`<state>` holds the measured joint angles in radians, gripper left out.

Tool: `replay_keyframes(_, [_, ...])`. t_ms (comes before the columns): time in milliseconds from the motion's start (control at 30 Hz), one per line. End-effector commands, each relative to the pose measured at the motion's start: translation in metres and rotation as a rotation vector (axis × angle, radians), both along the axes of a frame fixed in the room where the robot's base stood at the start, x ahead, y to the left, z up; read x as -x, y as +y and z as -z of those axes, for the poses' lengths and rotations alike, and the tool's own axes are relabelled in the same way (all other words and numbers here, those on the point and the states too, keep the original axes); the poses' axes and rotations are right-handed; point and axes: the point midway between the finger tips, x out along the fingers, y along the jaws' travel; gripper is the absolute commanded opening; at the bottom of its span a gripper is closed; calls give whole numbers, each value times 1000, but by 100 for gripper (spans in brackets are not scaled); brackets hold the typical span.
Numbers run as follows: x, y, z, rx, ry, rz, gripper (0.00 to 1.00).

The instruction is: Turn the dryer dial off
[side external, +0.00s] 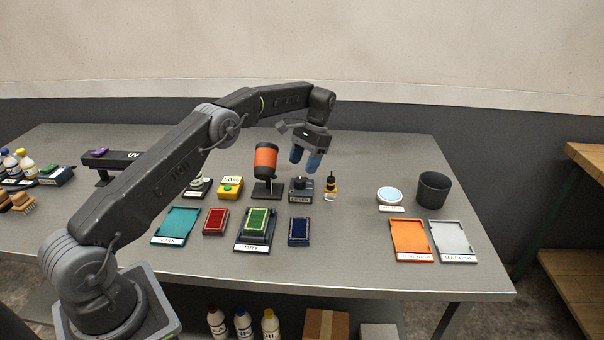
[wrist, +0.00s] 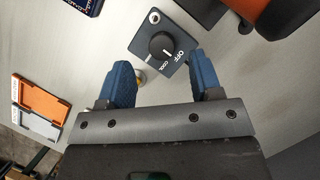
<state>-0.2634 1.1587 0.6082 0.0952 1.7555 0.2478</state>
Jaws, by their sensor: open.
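The orange and black dryer (side external: 265,160) sits on a stand just left of the box. My gripper (side external: 305,160) is open and empty above the dial box. In the wrist view its blue fingers (wrist: 160,68) are spread, and the knob lies beyond the gap between them.
A small yellow and black bottle (side external: 330,188) stands right of the dial box. A yellow button box (side external: 230,187) is left of the dryer.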

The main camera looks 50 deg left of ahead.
Motion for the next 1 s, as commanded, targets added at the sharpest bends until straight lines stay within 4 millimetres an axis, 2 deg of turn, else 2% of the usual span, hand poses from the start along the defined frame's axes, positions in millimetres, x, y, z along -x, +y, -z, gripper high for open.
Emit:
replay_keyframes(100, [0, 0, -23, -1, -3, 0, 59])
replay_keyframes(300, [0, 0, -44, 0, 0, 0, 59])
replay_keyframes(767, [1, -1, -53, -2, -8, 1, 59])
replay_keyframes(867, [3, -8, -71, -10, -39, 6, 59])
replay_keyframes(1000, [15, -27, -115, -27, -121, 16, 59])
